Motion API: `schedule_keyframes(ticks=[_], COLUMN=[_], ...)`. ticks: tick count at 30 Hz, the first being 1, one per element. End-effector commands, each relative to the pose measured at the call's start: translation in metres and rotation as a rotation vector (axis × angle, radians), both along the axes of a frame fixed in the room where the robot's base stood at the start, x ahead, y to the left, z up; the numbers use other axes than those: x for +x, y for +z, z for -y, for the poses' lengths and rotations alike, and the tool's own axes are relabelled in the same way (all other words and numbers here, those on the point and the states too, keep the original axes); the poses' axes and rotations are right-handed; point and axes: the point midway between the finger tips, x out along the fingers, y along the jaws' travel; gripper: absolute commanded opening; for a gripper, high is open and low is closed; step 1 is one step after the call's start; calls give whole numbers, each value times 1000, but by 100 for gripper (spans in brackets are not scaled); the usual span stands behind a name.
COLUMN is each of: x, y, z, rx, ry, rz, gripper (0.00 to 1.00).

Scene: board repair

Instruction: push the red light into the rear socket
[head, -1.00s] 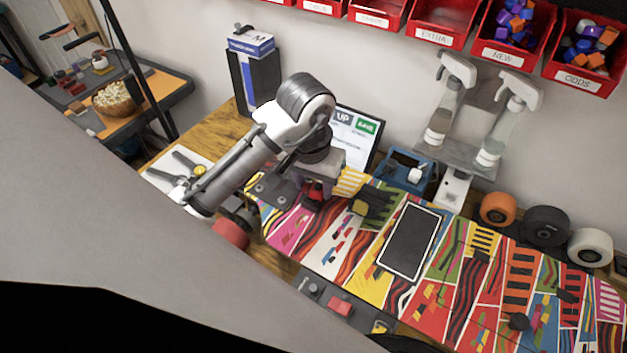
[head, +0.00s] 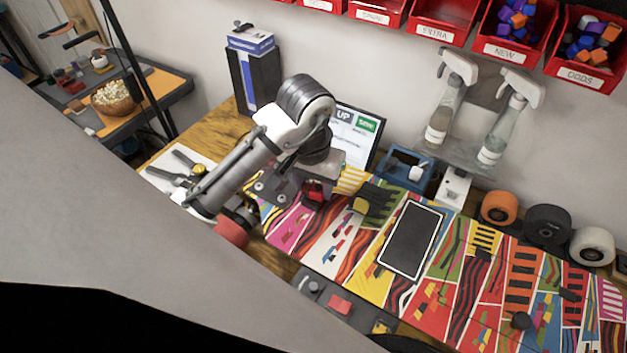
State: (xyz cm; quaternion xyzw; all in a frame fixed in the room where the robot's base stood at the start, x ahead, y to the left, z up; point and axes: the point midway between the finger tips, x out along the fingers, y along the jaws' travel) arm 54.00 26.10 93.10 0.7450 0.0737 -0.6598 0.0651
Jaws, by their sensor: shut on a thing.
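My gripper (head: 314,183) points down over the left end of the colourful board (head: 395,290). It is shut on a small dark-framed red light (head: 313,191), which shows just below the fingers. The light is low, at or close to the board's surface; I cannot tell whether it touches. The rear socket cannot be made out; the gripper and arm cover that end of the board.
Behind stand a screen (head: 356,133), a blue bin (head: 407,168) and spray bottles (head: 447,110). Loose wheels (head: 546,226) stand at the right rear.

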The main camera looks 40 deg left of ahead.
Motion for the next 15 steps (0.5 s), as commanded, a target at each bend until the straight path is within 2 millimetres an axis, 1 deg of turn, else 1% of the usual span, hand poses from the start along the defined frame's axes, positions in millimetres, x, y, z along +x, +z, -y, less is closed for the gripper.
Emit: schedule_keyframes(ticks=[4, 5, 10, 11, 15], x=[0, 0, 0, 0, 0], y=[0, 0, 0, 0, 0], z=[0, 0, 0, 0, 0], rx=[0, 0, 0, 0, 0], ry=[0, 0, 0, 0, 0], rz=[0, 0, 0, 0, 0], gripper=[19, 44, 66, 68, 68])
